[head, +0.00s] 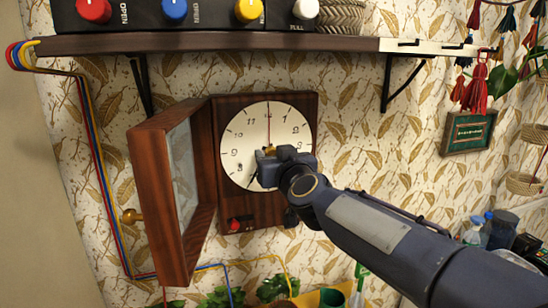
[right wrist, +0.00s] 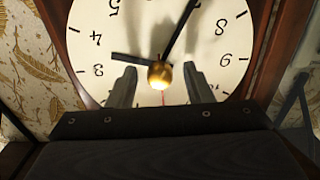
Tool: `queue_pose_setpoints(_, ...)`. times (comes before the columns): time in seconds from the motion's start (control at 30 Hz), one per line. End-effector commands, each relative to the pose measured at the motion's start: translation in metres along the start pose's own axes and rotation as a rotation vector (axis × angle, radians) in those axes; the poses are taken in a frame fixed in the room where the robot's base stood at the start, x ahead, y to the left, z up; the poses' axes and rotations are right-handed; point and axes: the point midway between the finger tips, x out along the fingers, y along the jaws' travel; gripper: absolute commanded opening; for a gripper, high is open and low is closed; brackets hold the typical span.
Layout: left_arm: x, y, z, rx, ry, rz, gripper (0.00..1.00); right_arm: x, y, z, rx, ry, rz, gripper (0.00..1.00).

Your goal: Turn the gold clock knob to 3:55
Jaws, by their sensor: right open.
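The clock (head: 229,125) hangs on the wall with a white face and a dark wooden case. Its glazed door (head: 150,180) stands open to the left. My right gripper (head: 270,158) is in front of the face's centre and hides part of it. In the right wrist view, the face is upside down. The gold clock knob (right wrist: 158,74) sits at its centre, between my open fingers; contact cannot be told. The short black hand (right wrist: 130,58) points near 3. The long black hand (right wrist: 180,25) points near 7. A thin red hand (head: 268,118) points to 12. My left gripper is not seen.
A shelf (head: 200,43) with red, blue, yellow and white knobs runs above the clock. A red knob (head: 234,224) is low on the clock case. A brass knob (head: 131,216) is on the open door. Plants (head: 220,298) stand below.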

Motion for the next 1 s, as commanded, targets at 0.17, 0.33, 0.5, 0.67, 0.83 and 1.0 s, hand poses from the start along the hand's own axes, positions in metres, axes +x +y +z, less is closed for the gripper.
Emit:
queue_pose_setpoints(0.17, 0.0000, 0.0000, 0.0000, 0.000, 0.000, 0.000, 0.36, 0.0013, 0.0003, -0.0002, 0.001, 0.000, 0.000, 0.46)
queue_pose_setpoints(0.33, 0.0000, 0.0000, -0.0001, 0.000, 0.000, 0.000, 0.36, 0.0011, 0.0002, -0.0001, 0.001, 0.000, 0.000, 0.34)
queue_pose_setpoints(0.5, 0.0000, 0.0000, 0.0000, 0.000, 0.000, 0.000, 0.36, 0.0010, 0.0002, 0.0000, 0.001, 0.000, 0.000, 0.12)
queue_pose_setpoints(0.67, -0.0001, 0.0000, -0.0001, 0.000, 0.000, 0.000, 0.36, 0.0010, 0.0002, 0.0000, 0.002, 0.000, 0.000, 0.02)
queue_pose_setpoints(0.83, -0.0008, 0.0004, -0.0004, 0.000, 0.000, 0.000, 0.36, 0.0010, 0.0004, 0.0000, 0.026, -0.001, 0.000, 0.02)
queue_pose_setpoints(1.0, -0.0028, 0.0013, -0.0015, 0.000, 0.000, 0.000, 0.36, 0.0010, 0.0000, -0.0002, 0.096, -0.002, -0.001, 0.02)
